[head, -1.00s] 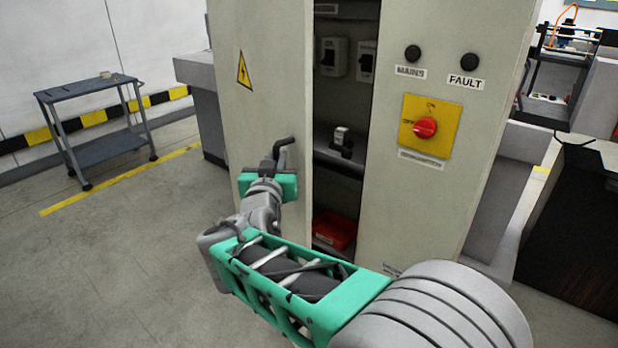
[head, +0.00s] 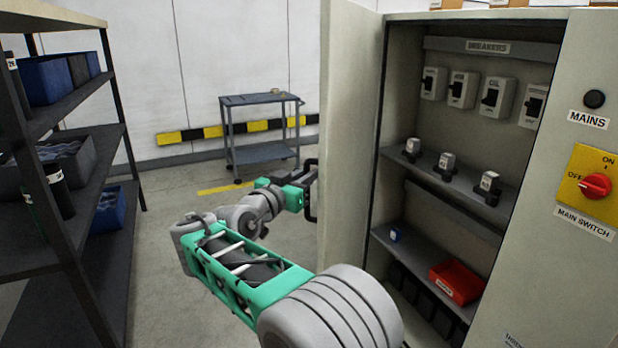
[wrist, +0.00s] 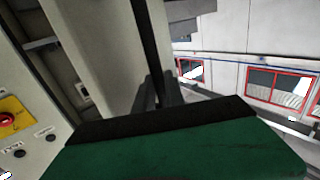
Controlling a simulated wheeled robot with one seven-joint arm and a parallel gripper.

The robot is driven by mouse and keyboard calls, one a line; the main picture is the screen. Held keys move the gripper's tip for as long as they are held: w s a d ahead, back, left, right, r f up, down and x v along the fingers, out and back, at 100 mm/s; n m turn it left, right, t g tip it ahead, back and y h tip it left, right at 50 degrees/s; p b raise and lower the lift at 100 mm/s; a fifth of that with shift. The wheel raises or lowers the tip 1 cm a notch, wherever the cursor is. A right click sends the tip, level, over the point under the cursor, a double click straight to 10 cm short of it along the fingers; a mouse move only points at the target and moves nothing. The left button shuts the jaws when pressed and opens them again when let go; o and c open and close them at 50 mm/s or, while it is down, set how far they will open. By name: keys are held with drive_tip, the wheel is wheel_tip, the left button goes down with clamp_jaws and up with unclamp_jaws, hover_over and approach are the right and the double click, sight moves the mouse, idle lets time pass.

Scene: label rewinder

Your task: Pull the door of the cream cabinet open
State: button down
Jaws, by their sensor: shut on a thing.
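The cream cabinet (head: 545,115) stands at the right of the head view. Its door (head: 350,130) is swung wide to the left, and the shelves inside show. In the wrist view, my gripper (wrist: 158,92) has dark fingers at a dark upright bar, beside the pale door panel (wrist: 105,50). The exact contact is hard to make out there.
Inside the cabinet are breakers (head: 463,90), small fuse-like parts (head: 446,163) and a red bin (head: 456,281). A dark shelf rack (head: 75,230) with blue bins stands at the left. A grey trolley (head: 262,152) is by the back wall. Floor between rack and door is open.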

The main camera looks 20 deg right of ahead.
drive_tip(key=shift+d+r, duration=0.1)
drive_tip(key=c, duration=1.8)
unclamp_jaws()
drive_tip(key=shift+o, duration=0.5)
drive_tip(key=shift+w+d, duration=0.1)
drive_tip(key=shift+d, duration=0.1)
drive_tip(key=o, duration=0.3)
drive_tip(key=shift+a, duration=0.15)
drive_tip(key=shift+a, duration=0.15)
drive_tip(key=b+v, duration=0.7)
drive_tip(key=b, duration=0.4)
drive_tip(key=shift+s, duration=0.25)
